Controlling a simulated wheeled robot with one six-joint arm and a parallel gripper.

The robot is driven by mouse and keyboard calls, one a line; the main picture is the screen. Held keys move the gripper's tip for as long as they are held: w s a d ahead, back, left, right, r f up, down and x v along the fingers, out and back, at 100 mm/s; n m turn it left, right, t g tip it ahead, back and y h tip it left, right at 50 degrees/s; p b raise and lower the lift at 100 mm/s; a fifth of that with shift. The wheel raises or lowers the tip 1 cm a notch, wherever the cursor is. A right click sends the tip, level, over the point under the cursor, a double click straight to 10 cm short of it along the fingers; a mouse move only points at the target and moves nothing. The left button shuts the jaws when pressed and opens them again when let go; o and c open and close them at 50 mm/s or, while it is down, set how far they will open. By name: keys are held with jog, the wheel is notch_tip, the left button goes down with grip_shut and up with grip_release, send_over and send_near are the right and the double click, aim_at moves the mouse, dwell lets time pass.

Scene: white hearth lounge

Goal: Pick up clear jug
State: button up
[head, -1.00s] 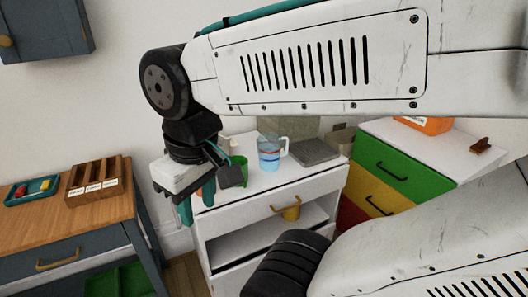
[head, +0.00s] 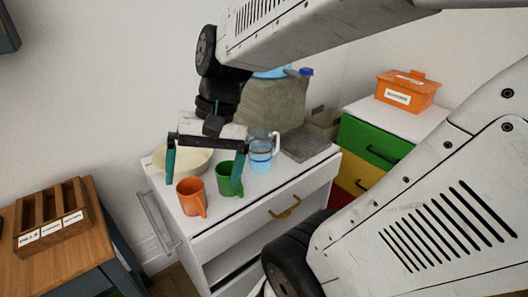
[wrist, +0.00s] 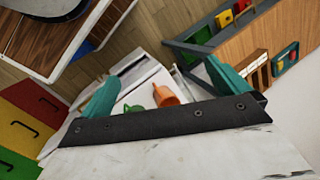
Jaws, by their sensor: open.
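The clear jug (head: 262,160) stands upright on the white cabinet (head: 215,218) in the head view. My gripper (head: 203,182) is open and empty, left of the jug and above the mugs and the bowl. Its right finger overlaps the green mug in the picture; I cannot tell whether they touch. In the wrist view my gripper (wrist: 160,75) has its two teal fingers wide apart. I cannot make out the jug there.
A green mug (head: 224,180) stands close left of the jug, an orange mug (head: 190,200) farther left. A cream bowl (head: 196,163) is behind them. A grey slab (head: 306,146) lies right of the jug. A large container (head: 274,103) with a blue cap stands behind.

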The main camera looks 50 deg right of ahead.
jog(key=w+d+f+m+t+y, duration=0.2)
jog(key=w+d+m+y, duration=0.1)
jog(key=w+d+m, duration=0.3)
jog(key=m+t+h, duration=0.5)
jog(key=m+t, duration=0.6)
jog(key=m, duration=1.1)
send_near(251, 137)
jog(key=x, duration=0.5)
jog(key=shift+w+a+f, duration=0.1)
jog(key=shift+w+a, duration=0.05)
jog(key=c, duration=1.6)
